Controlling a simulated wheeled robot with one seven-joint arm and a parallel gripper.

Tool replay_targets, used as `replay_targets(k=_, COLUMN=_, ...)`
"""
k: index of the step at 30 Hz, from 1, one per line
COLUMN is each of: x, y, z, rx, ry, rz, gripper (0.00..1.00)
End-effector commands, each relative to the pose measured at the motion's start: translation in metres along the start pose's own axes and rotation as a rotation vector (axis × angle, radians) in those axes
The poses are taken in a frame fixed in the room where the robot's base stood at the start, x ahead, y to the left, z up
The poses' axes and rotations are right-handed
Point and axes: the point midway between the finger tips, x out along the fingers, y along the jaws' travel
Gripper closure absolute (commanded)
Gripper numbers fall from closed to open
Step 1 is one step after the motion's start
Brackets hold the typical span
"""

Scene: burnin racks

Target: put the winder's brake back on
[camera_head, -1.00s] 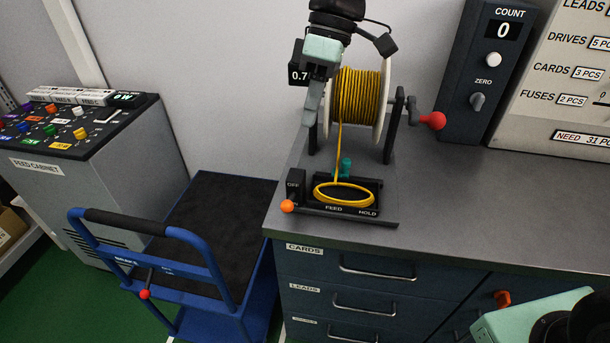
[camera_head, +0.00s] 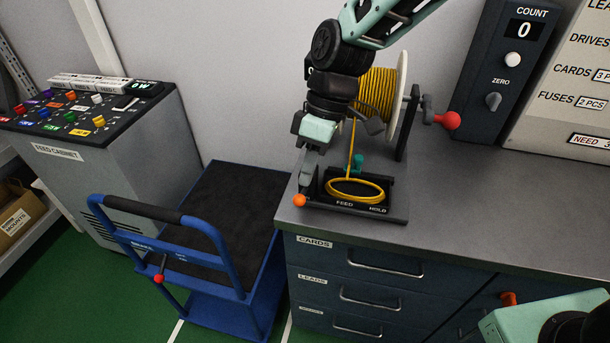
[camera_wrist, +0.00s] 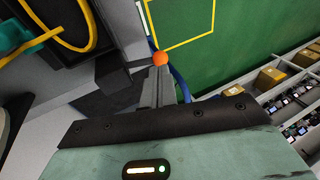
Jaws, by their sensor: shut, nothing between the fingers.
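The winder on the bench holds a spool of yellow wire (camera_head: 376,92), with a red-knobbed crank (camera_head: 451,120) at its right. A loop of the wire (camera_head: 355,192) lies in the tray at its front, marked FEED and HOLD, with a teal part (camera_head: 358,163) behind. A lever's orange ball (camera_head: 299,200) sticks out low at the tray's left; its label is hidden now. My gripper (camera_head: 305,183) is shut and empty, pointing down just above that ball. In the wrist view the shut fingers (camera_wrist: 160,87) end beside the orange ball (camera_wrist: 161,58); I cannot tell whether they touch.
A blue trolley (camera_head: 222,270) with a red-knobbed lever (camera_head: 159,278) stands left of the bench. The feed cabinet (camera_head: 115,165) is farther left. A counter box (camera_head: 505,75) reading 0 stands right of the winder. The bench top (camera_head: 500,200) to the right is clear.

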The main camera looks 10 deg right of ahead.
Motion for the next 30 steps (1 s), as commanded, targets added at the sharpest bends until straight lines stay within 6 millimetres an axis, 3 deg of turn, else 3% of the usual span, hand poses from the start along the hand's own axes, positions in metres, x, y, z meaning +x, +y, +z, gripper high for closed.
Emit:
replay_targets(k=7, x=0.021, y=-0.001, z=0.0, rx=0.001, ry=0.0, rz=-0.001, gripper=1.0)
replay_targets(k=21, x=0.024, y=-0.001, z=0.0, rx=-0.001, ry=0.0, rz=0.006, gripper=1.0)
replay_targets(k=30, x=0.033, y=-0.005, z=0.001, rx=-0.024, ry=-0.001, rz=0.111, gripper=1.0)
